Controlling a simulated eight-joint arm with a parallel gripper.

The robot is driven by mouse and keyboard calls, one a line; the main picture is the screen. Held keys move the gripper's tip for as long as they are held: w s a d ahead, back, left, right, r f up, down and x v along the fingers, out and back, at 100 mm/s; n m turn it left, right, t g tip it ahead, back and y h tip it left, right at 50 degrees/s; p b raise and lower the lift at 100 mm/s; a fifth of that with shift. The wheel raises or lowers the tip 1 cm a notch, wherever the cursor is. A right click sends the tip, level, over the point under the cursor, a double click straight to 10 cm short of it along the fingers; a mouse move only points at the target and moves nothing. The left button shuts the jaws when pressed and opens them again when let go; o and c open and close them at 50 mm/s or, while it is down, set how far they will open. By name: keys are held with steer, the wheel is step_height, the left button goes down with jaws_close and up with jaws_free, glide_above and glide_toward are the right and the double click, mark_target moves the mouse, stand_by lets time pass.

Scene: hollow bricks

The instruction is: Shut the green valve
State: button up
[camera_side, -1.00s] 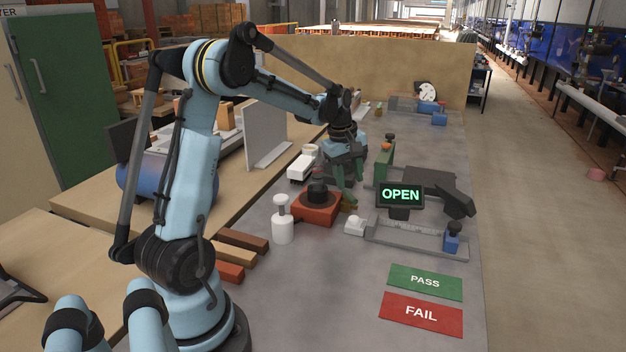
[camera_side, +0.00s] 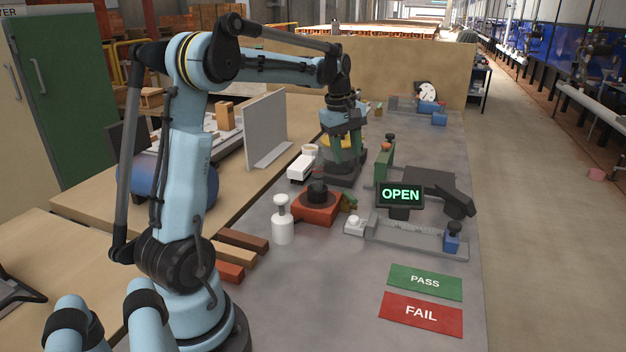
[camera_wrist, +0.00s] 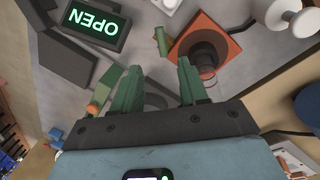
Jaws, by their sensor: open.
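The small green valve (camera_side: 349,201) sits at the right side of an orange-red block with a black round top (camera_side: 317,200). In the wrist view the valve (camera_wrist: 162,42) shows as a short green piece beside the orange block, beyond my fingertips. Its exact handle angle is hard to tell. My gripper (camera_side: 347,161) points down, behind and above the valve, apart from it. Its two green fingers are spread with nothing between them in the wrist view (camera_wrist: 158,72). A display (camera_side: 401,195) reads OPEN in green letters.
A green upright plate with an orange knob (camera_side: 385,160) stands right of my gripper. A white bottle-like object (camera_side: 282,219) stands left of the orange block, and a small white piece (camera_side: 354,225) in front. The bench around the PASS card (camera_side: 425,281) and FAIL card (camera_side: 421,313) is clear.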

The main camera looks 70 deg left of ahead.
mark_target(351, 195)
steer(key=w+g, duration=0.2)
steer(key=w, duration=0.1)
steer(key=w+g, duration=0.2)
steer(key=shift+w+a+f, duration=0.1)
steer(key=shift+w+a, duration=0.05)
steer(key=shift+a, duration=0.15)
steer(key=f, duration=0.4)
steer(key=s+f, duration=0.1)
steer(key=f, duration=0.3)
steer(key=s+f, duration=0.1)
steer(key=f, duration=0.2)
steer(key=shift+s+f, duration=0.2)
steer(key=shift+f, duration=0.2)
steer(key=shift+c, duration=0.2)
jaws_close()
